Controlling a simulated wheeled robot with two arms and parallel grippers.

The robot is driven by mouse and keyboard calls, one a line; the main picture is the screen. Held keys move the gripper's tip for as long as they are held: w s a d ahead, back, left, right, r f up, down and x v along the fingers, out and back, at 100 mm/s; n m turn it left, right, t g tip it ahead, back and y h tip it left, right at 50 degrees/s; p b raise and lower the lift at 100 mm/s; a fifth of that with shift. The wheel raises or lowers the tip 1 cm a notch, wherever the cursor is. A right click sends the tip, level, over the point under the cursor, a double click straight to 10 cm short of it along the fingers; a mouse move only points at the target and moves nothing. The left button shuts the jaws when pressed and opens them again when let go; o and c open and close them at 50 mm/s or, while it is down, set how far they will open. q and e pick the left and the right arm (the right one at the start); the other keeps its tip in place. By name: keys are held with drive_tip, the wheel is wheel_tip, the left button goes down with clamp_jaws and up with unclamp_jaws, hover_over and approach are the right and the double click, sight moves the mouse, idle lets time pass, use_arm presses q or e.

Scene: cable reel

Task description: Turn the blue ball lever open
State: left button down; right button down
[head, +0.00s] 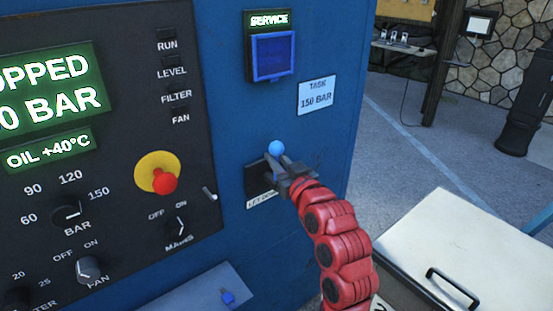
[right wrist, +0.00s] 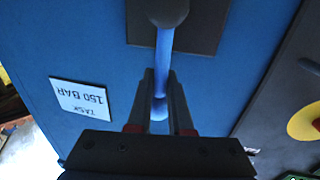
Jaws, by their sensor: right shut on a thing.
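The blue ball lever (head: 276,148) sits on a dark plate (head: 258,180) on the side of the blue cabinet, its ball pointing up in the head view. My right gripper (head: 277,164) is at the lever, its fingers just below the ball in that view. In the right wrist view the fingers (right wrist: 161,76) lie on both sides of the lever's shaft (right wrist: 164,50), shut on it near the ball end. The round hub (right wrist: 168,10) shows at the top edge there. The label under the plate is partly hidden by my gripper. My left gripper is not in view.
A control panel with a red emergency button (head: 164,181) and several knobs is to the left. A "150 BAR" task card (head: 316,95) and a service box (head: 271,56) are above the lever. A pale cabinet top (head: 450,235) with a handle stands at the lower right.

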drive_tip(key=shift+d, duration=0.1)
drive_tip(key=w+d+f+m+g+p, duration=0.1)
drive_tip(key=w+d+f+m+p, duration=0.1)
drive_tip(key=m, duration=0.6)
drive_tip(key=w+d+f+m+g+y+p, duration=0.1)
drive_tip(key=w+d+f+m+g+p, duration=0.1)
drive_tip(key=m, duration=0.5)
drive_tip(key=shift+w+d+f+m+g+y+p, duration=0.3)
drive_tip(key=shift+d+f+p, duration=0.55)
drive_tip(key=shift+f, duration=0.95)
drive_tip(key=shift+s+d+f, duration=0.1)
drive_tip(key=shift+d, duration=0.05)
drive_tip(key=c, duration=0.8)
unclamp_jaws()
drive_tip(key=shift+c, duration=0.2)
